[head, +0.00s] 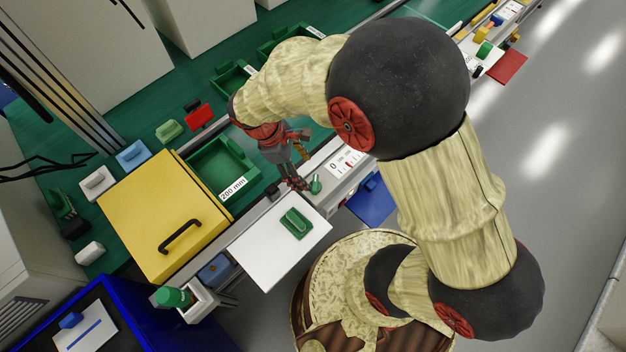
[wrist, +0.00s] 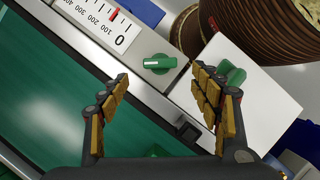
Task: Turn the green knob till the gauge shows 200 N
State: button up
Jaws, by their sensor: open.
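The green knob (wrist: 160,64) sits on a light grey panel in the wrist view, its ridge lying roughly across the picture. It also shows in the head view (head: 315,184), just right of my gripper. The gauge (wrist: 100,20) is a white strip with a scale starting at 0. Its red pointer (wrist: 113,14) stands near the 100 mark; the exact value is hard to read. My gripper (wrist: 160,76) is open and empty. Its fingers show on either side of the knob in the picture, apparently short of it and not touching.
A white board with a green handle (head: 296,222) lies beside the knob. A green tray (head: 207,200) labelled 200 mm and a yellow box with a black handle (head: 140,225) stand to the left. A blue panel (head: 371,202) is to the right.

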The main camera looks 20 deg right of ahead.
aim_at(314, 182)
jog(key=b+x, duration=0.2)
jog(key=x, duration=0.5)
jog(key=shift+s+d+f+b, duration=0.1)
jog(key=shift+f+b, duration=0.1)
jog(key=shift+b, duration=0.1)
jog(key=shift+c, duration=0.3)
jog(key=c, duration=1.1)
jog(key=shift+r, duration=0.1)
jog(key=m+g+p, duration=0.1)
jog(key=m+p, duration=0.2)
jog(key=shift+r+m+y+p, duration=0.15)
jog(key=shift+m+y+p, duration=0.15)
jog(key=shift+y+p, duration=0.1)
jog(key=m+p, duration=0.1)
jog(key=m, duration=0.1)
jog(key=m+g+y+p, duration=0.1)
jog(key=m+p, duration=0.1)
jog(key=shift+d+m+y, duration=0.15)
jog(key=shift+m+y, duration=0.15)
jog(key=shift+m, duration=0.1)
jog(key=shift+f+m+p, duration=0.2)
jog(key=shift+m+p, duration=0.1)
jog(key=shift+p, duration=0.05)
